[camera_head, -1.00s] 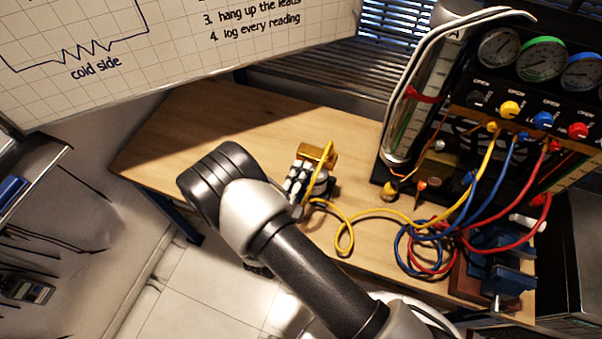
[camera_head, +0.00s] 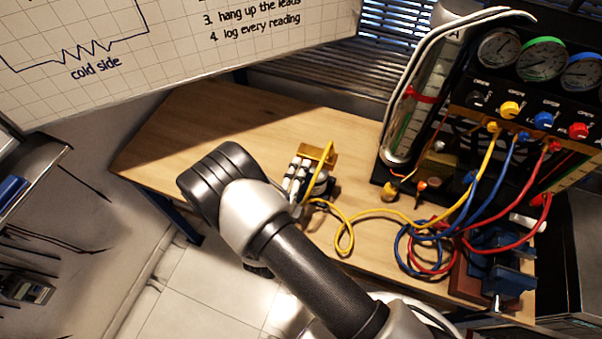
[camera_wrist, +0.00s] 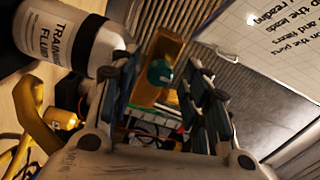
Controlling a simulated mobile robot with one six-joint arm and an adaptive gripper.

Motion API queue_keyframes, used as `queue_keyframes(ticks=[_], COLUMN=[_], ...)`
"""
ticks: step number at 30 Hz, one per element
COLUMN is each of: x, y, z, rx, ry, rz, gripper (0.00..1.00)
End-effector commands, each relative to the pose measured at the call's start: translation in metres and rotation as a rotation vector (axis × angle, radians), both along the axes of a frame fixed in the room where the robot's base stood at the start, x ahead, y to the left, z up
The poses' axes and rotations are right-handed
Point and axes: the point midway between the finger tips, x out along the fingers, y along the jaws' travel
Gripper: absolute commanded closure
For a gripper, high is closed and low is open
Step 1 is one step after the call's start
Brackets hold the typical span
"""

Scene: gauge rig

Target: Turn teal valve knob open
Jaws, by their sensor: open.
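The teal knob (camera_wrist: 160,72) shows in the wrist view as a small round cap against a brass-coloured block (camera_wrist: 160,47). My gripper (camera_wrist: 168,84) is open, with one finger to the left of the knob and one to the right. The knob sits in the gap as seen from the wrist; I cannot tell how deep it is between the fingers or whether they touch it. In the head view a brass-coloured block (camera_head: 317,151) stands on the bench beyond my arm, and the teal knob cannot be made out there.
A white bottle labelled training fluid (camera_wrist: 62,32) is close left of my gripper in the wrist view. A yellow hose (camera_head: 345,238) loops over the wooden bench (camera_head: 215,125). The gauge rig (camera_head: 480,130) and a blue vise (camera_head: 500,265) stand to the right.

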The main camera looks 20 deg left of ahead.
Motion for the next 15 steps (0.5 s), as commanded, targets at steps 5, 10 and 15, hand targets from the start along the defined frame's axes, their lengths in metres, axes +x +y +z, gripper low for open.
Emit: queue_keyframes(ticks=[5,10,15], x=[0.0,-0.012,-0.045], y=[0.0,0.002,0.006], z=[0.0,0.0,-0.001], rx=[0.0,-0.001,-0.002], ry=[0.0,0.001,0.002], rz=[0.0,0.005,0.009], gripper=[0.57,0.57,0.57])
